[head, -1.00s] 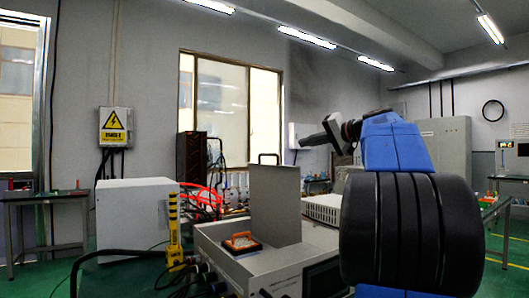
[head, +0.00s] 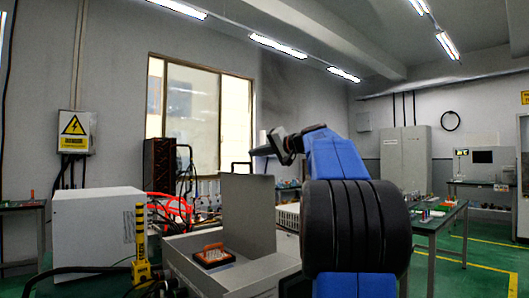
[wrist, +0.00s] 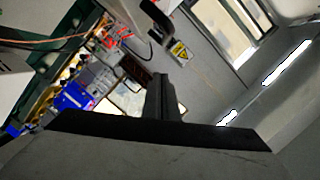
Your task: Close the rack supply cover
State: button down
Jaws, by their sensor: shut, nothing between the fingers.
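The rack supply cover (head: 248,213) is a flat grey panel standing upright, open, on top of a light grey rack unit (head: 262,273). A dark handle (head: 242,164) sits at its top edge. The cover cannot be clearly made out there.
A white box (head: 95,233) and a yellow post (head: 140,245) with black cables stand left of the unit. Red cables (head: 168,205) and equipment lie behind. A bench (head: 440,222) stands at the right. The air above the unit is open.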

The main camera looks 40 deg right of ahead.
jog(key=shift+a+f, duration=0.6)
jog(key=shift+a, duration=0.25)
jog(key=shift+a+f, duration=0.6)
jog(key=shift+a, duration=0.2)
jog(key=shift+a, duration=0.15)
